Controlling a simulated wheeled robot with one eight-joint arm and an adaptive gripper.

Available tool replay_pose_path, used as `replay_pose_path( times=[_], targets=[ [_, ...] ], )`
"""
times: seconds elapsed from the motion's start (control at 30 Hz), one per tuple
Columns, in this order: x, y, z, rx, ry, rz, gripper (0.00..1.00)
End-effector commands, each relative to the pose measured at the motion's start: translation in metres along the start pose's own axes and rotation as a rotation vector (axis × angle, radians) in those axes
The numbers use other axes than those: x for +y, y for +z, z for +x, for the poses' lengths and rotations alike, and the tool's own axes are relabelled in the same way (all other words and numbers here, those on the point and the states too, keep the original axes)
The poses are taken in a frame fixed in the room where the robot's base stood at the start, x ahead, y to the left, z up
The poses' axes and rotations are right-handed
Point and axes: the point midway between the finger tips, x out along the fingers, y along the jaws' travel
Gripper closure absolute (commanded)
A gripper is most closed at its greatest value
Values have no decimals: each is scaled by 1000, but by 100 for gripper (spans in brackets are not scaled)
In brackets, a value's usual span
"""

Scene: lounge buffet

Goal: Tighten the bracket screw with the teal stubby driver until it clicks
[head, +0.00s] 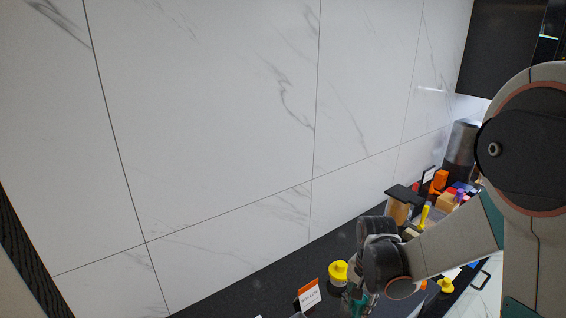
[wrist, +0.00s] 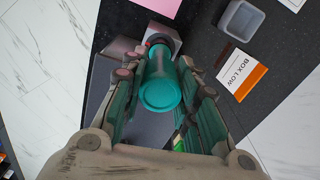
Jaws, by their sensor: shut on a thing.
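The teal stubby driver (wrist: 162,88) is between my gripper's (wrist: 160,72) two fingers in the wrist view, its round handle end facing the camera. My gripper is shut on it. A grey metal bracket (wrist: 165,36) is just beyond the driver's far end, with a small red part beside it. The screw is hidden behind the driver, so I cannot tell whether the tip sits in it. In the head view my gripper (head: 358,298) is low over the dark counter, partly cut off by the lower edge, and the driver cannot be made out there.
A white and orange card reading "BOX LOW" (wrist: 241,74) and a grey open box (wrist: 243,20) are right of my gripper in the wrist view. A yellow object (head: 338,273) stands near my gripper in the head view. Several containers (head: 400,206) and coloured items crowd the counter's far right.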

Motion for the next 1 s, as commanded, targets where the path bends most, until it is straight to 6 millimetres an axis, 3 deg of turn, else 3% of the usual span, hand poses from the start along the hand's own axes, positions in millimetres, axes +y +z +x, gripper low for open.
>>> replay_pose_path(
  times=[0.27,0.3,0.4,1.0],
  targets=[
    [0,0,0,0,0,48,100],
    [0,0,0,0,0,47,68],
    [0,0,0,0,0,46,49],
    [0,0,0,0,0,44,52]
  ],
)
